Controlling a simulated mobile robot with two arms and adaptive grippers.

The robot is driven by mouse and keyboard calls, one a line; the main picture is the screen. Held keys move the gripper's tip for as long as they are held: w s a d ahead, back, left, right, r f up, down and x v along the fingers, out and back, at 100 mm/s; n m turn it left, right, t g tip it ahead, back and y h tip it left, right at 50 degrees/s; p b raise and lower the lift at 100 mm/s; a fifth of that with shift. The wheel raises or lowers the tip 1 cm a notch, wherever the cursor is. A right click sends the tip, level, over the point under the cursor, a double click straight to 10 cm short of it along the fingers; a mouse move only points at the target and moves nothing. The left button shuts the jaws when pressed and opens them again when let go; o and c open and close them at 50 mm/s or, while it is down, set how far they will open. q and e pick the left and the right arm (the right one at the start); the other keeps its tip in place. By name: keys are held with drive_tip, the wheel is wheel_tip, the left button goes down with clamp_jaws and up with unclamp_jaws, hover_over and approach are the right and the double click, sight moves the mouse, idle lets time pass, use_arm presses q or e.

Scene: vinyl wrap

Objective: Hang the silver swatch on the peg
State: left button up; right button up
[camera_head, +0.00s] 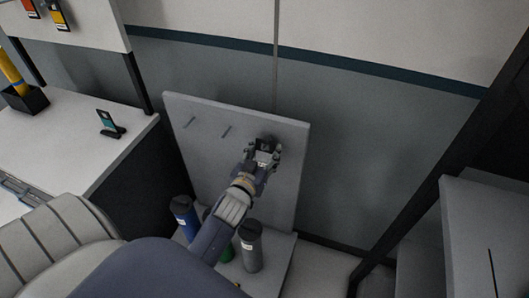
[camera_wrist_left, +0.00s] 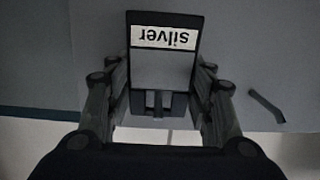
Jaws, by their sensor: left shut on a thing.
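My left gripper (camera_head: 263,156) is at the right part of the upright grey board (camera_head: 285,190), with its fingers toward the board. It is shut on the silver swatch (camera_wrist_left: 165,70), a dark-framed card with a grey face and a white label reading "silver", upside down in the left wrist view. In the head view the swatch (camera_head: 264,143) is small and partly covered by the gripper. Two bare pegs, the left one (camera_head: 189,122) and the middle one (camera_head: 226,131), stick out of the board left of the gripper. One peg (camera_wrist_left: 266,106) shows right of the swatch in the wrist view. My right gripper is out of view.
A blue bottle (camera_head: 184,214), a partly hidden green bottle (camera_head: 227,253) and a grey bottle (camera_head: 250,248) stand below the board, near my left arm. A white counter (camera_head: 75,140) at left holds a teal swatch (camera_head: 105,119) on a stand and a dark cup (camera_head: 26,99).

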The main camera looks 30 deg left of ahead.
use_arm(q)
drive_tip(key=o, duration=1.1)
drive_tip(key=v, duration=1.2)
drive_tip(key=shift+f, duration=0.1)
